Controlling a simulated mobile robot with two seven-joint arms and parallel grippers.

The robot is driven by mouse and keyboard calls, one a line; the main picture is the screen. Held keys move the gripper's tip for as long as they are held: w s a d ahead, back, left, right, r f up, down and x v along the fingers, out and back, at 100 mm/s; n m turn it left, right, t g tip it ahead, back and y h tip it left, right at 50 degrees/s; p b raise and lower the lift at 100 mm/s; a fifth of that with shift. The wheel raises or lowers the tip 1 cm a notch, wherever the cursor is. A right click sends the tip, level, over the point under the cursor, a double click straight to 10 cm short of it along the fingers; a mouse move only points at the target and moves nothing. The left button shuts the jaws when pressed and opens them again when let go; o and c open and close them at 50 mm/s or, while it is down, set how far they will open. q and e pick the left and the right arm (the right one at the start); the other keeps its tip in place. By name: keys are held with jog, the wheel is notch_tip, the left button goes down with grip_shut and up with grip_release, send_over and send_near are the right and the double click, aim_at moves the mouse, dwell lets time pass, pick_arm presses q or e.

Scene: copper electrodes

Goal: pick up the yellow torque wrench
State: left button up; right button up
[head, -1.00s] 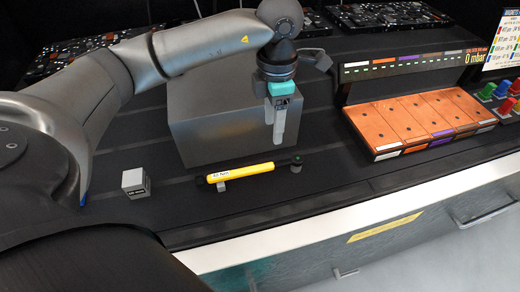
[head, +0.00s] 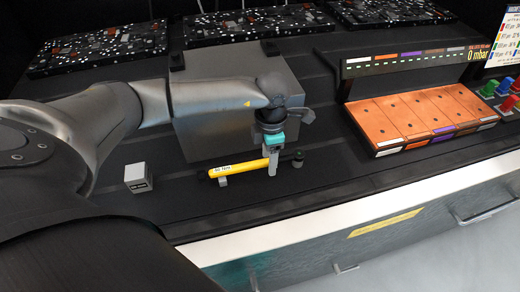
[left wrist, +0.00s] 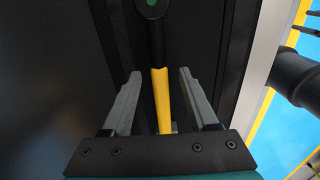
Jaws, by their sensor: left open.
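The yellow torque wrench (head: 238,168) lies level on small supports on the dark bench, with its dark head end to the right. In the left wrist view its yellow handle (left wrist: 162,100) runs between the two fingers, and the dark shaft and round head with a green spot (left wrist: 152,8) show beyond. My left gripper (head: 272,168) is over the right part of the yellow handle, pointing down, with its fingers at the handle's level. It is open (left wrist: 157,85), one finger on each side of the wrench. Contact with the handle cannot be made out. My right gripper is not in view.
A grey box (head: 205,125) stands right behind the wrench. A small light grey block (head: 138,177) sits to the left. A copper plate panel (head: 425,115) is on the right. The bench's pale front edge (head: 330,225) runs close in front.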

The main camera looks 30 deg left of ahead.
pick_arm(q)
jog(key=shift+f, duration=0.4)
jog(key=shift+c, duration=0.2)
grip_shut()
jog(key=shift+r, duration=0.1)
dwell(0.9)
